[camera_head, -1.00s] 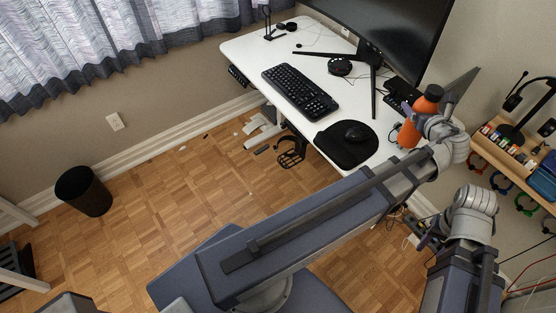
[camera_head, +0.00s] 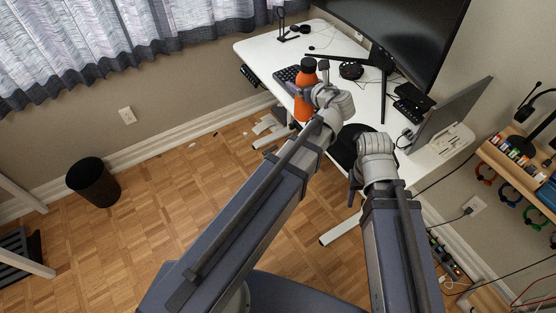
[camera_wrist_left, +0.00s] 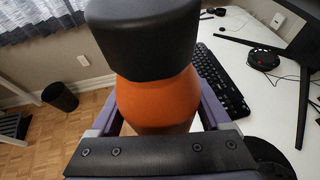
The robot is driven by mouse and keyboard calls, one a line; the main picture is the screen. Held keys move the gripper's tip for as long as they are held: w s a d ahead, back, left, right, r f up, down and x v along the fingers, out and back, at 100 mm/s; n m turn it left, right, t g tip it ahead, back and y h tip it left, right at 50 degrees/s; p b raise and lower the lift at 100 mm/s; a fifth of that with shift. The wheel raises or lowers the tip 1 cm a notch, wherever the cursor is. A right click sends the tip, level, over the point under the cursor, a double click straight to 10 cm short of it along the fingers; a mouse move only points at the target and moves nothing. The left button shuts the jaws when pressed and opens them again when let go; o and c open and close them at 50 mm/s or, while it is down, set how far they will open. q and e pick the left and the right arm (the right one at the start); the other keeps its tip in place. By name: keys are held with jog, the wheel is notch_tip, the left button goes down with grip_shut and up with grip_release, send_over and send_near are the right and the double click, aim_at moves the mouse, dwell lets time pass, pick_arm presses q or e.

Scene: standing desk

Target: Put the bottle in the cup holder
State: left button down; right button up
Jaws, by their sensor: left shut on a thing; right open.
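The orange bottle with a black cap (camera_head: 304,106) is held upright by my left gripper (camera_head: 319,92), near the desk's front-left edge. In the left wrist view the bottle (camera_wrist_left: 157,98) fills the middle, with the fingers of my left gripper (camera_wrist_left: 160,118) on both sides of it. My right gripper (camera_head: 355,184) is low in front of the desk, beside the black mouse pad; it holds nothing that I can see, and its fingertips are partly hidden by the wrist. The cup holder cannot be made out now; my left arm and the bottle cover the area under the desk's front edge.
The white desk (camera_head: 262,47) carries a keyboard (camera_head: 287,76), a large monitor (camera_head: 405,35) and a mouse pad (camera_head: 347,150). A black bin (camera_head: 93,182) stands on the open wooden floor at left.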

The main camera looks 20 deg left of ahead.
pick_arm(q)
notch_tip(320, 180, down, 10)
jog(key=w+a+n+g+y+b, duration=0.1)
jog(key=a+b, duration=0.1)
jog(key=b, duration=0.7)
jog(key=shift+w+a+n+y+b, duration=0.2)
jog(key=shift+w+n+y+b, duration=0.1)
jog(key=shift+n+b, duration=0.1)
jog(key=shift+f, duration=0.15)
notch_tip(320, 180, down, 14)
jog(key=b, duration=1.4)
notch_tip(320, 180, down, 4)
jog(key=b, duration=0.4)
